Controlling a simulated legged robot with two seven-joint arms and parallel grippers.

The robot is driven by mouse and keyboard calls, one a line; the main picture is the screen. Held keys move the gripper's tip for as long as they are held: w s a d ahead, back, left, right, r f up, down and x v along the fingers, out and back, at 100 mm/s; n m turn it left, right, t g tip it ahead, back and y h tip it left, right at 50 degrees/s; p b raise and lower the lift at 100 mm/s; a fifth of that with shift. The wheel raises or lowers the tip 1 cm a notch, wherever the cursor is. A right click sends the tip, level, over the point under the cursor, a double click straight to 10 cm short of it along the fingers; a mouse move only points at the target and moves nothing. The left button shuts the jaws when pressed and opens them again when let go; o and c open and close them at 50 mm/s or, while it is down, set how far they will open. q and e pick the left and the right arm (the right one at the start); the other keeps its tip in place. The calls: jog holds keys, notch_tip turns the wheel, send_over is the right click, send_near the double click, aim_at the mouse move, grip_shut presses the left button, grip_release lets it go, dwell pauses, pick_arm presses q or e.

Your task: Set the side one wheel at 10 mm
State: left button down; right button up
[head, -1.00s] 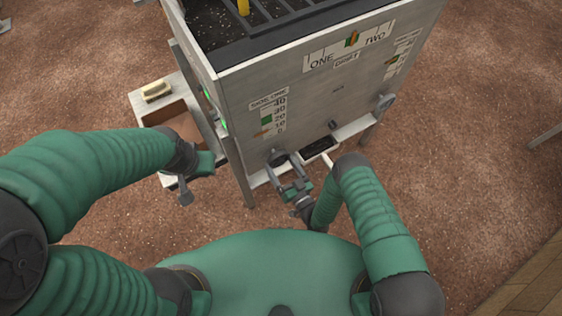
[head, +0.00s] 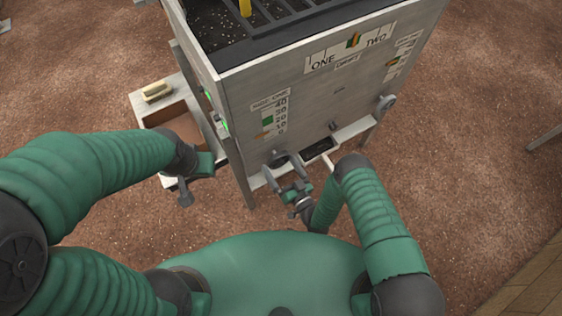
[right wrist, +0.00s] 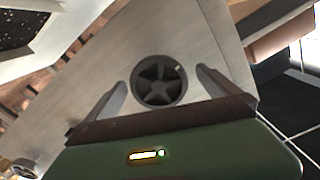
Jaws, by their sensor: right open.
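The side one wheel (head: 278,160) is a dark round handwheel low on the near left of the pale cabinet's front. The right wrist view shows its spokes and a small pale mark on its rim (right wrist: 159,80). My right gripper (head: 284,170) is open in front of it. In the right wrist view my fingers (right wrist: 162,92) stand on either side of the wheel with gaps. The SIDE ONE scale (head: 281,117) has a green block (head: 267,120) near 20 and an orange marker (head: 267,135) low by 10 and 0. My left gripper (head: 185,190) hangs left of the cabinet.
A second wheel (head: 385,103) sits at the cabinet's right. A dark tray (head: 320,149) lies by the lower front edge. A shelf holding a brush-like block (head: 156,91) stands at left. A ONE/TWO drift scale (head: 349,45) is on the upper front.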

aim_at(279, 164)
jog(key=shift+s+d+r, duration=0.1)
jog(key=shift+s+d, duration=0.2)
jog(key=shift+s, duration=0.15)
jog(key=shift+p+v, duration=0.65)
jog(key=shift+v, duration=0.85)
